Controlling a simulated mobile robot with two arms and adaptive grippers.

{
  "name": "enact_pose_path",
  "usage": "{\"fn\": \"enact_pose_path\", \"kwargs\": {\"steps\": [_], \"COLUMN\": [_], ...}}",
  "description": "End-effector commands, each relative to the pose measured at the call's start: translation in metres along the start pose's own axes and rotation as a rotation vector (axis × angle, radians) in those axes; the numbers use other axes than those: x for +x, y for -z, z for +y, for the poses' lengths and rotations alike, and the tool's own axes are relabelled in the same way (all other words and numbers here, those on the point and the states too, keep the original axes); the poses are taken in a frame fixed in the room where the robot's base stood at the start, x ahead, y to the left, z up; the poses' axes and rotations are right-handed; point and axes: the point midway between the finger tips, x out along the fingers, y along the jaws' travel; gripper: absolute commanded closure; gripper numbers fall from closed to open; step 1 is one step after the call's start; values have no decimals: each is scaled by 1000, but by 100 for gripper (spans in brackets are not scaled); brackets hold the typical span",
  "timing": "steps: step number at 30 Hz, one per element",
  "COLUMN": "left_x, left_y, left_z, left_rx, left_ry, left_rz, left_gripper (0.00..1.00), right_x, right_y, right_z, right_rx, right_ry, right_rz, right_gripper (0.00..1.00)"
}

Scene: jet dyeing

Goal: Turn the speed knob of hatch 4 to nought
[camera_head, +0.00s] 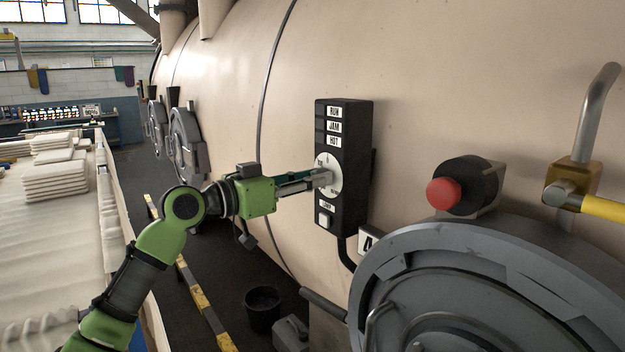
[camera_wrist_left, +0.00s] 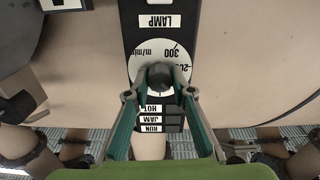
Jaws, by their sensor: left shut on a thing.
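The speed knob (camera_wrist_left: 160,80) is a dark round knob on a white dial (camera_wrist_left: 143,63) marked in m/min. In the left wrist view "300" and part of "20" show upside down on the dial. The dial sits on a black control box (camera_head: 344,212) with labels RUN, JAM and HOT above it and LAMP below. A plate with a "4" (camera_head: 367,241) is just below right of the box. My left gripper (camera_head: 326,177) reaches in from the left and is shut on the knob, one finger on each side. The knob's pointer is hidden. My right gripper is not in view.
A red mushroom button (camera_head: 444,193) on a black housing stands right of the box. Below it is the large grey round hatch (camera_head: 480,285); a yellow-handled lever (camera_head: 600,206) is at far right. A black bucket (camera_head: 262,308) stands on the floor below my arm.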

Motion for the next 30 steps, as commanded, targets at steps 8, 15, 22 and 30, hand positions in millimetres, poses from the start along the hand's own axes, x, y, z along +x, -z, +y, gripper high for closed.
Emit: {"fn": "enact_pose_path", "kwargs": {"steps": [8,15,22,30], "left_x": [0,0,0,0], "left_y": [-3,-2,-1,0], "left_z": [0,1,1,1], "left_rx": [133,340,545,736], "left_ry": [0,0,0,1], "left_rz": [2,4,3,3], "left_gripper": [99,99,99,99], "right_x": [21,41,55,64], "right_y": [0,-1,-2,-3], "right_z": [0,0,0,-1], "right_rx": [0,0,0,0], "right_ry": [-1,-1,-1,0], "right_rz": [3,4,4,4], "right_gripper": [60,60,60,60]}}
